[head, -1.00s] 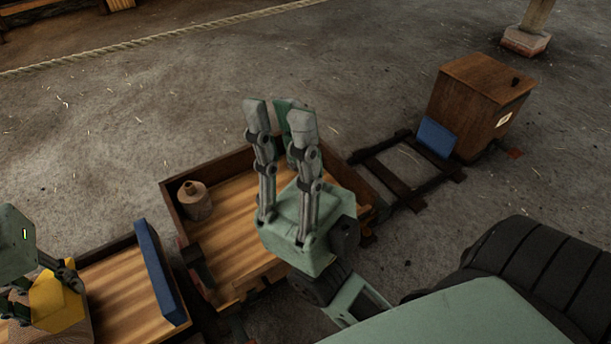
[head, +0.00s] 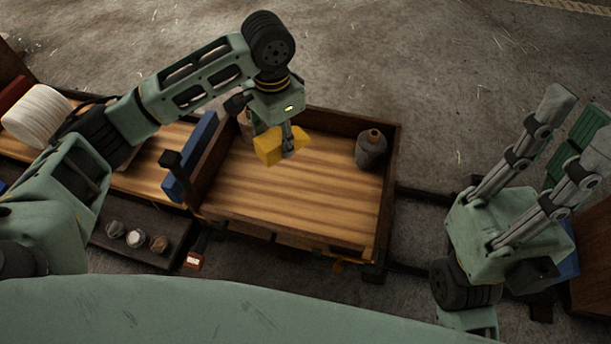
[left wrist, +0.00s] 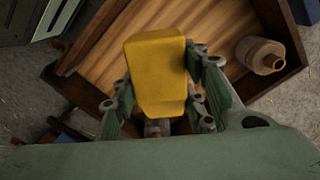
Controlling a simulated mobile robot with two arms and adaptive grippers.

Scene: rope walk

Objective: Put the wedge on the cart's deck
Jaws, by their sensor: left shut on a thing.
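The yellow wedge (head: 267,147) is between the fingers of my left gripper (head: 287,142), which is shut on it. The gripper points down over the left far part of the cart's striped wooden deck (head: 290,200). I cannot tell whether the wedge touches the deck. In the left wrist view the wedge (left wrist: 156,75) hides part of the deck (left wrist: 122,50). My right gripper (head: 562,135) is at the right, beyond the cart, fingers up, apart and empty.
A grey jug (head: 371,150) stands in the deck's far right corner; another pale one (head: 245,122) is partly hidden behind my left gripper. Low walls edge the deck. A blue board (head: 190,155) stands left of it. A white spool (head: 37,115) is farther left. The deck's middle is clear.

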